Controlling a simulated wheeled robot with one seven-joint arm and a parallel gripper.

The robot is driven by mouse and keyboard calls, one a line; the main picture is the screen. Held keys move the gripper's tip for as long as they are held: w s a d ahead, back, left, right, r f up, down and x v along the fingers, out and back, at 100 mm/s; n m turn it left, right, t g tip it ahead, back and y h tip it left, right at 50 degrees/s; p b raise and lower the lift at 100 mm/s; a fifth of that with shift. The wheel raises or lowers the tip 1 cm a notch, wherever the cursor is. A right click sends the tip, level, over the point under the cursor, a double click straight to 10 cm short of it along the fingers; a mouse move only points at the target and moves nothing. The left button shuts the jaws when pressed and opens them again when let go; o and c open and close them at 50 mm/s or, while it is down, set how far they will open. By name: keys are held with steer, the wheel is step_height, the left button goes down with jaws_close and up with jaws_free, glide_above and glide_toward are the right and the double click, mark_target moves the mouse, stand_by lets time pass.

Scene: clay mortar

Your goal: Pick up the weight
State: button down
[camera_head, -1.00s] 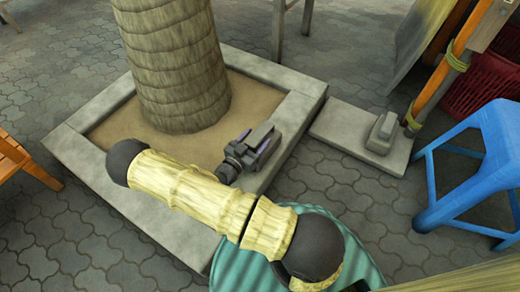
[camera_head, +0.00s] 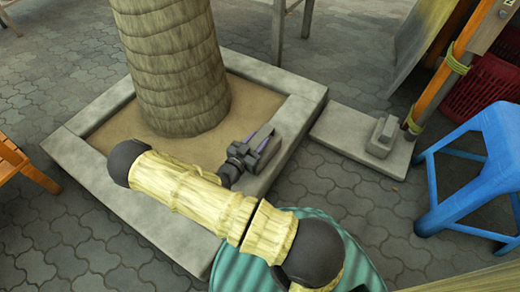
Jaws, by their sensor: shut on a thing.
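A grey blocky weight (camera_head: 266,133) is at the right side of the planter's stone rim, in the head view. A second grey block (camera_head: 383,137) of similar look sits on a flat stone slab (camera_head: 342,135) to the right, apart from my gripper.
A square stone planter (camera_head: 68,150) surrounds a thick trunk (camera_head: 173,65) just left of my gripper. A blue stool (camera_head: 490,165) stands at the right, near an orange post (camera_head: 440,85) and a red crate (camera_head: 490,90). An orange wooden seat (camera_head: 20,165) is at the left edge.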

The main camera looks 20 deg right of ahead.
steer(key=shift+r, duration=0.25)
steer(key=shift+r, duration=0.1)
steer(key=shift+r+p, duration=3.45)
steer(key=shift+r, duration=1.45)
steer(key=w+a+r+n+t+y+p, duration=0.2)
steer(key=a+r+y+p, duration=0.1)
steer(key=r+p, duration=0.3)
steer(key=w+a+r+n+t+y+p, duration=0.2)
steer(key=r+p, duration=0.4)
steer(key=r, duration=0.3)
steer(key=w+a+r+n+t+y+p, duration=0.3)
steer(key=r+n+t+y+p, duration=0.1)
steer(key=r, duration=0.3)
steer(key=shift+w+a+r+y+p, duration=0.2)
steer(key=shift+a+r+y+p, duration=0.25)
steer(key=shift+p, duration=0.45)
steer(key=shift+w+f, duration=0.15)
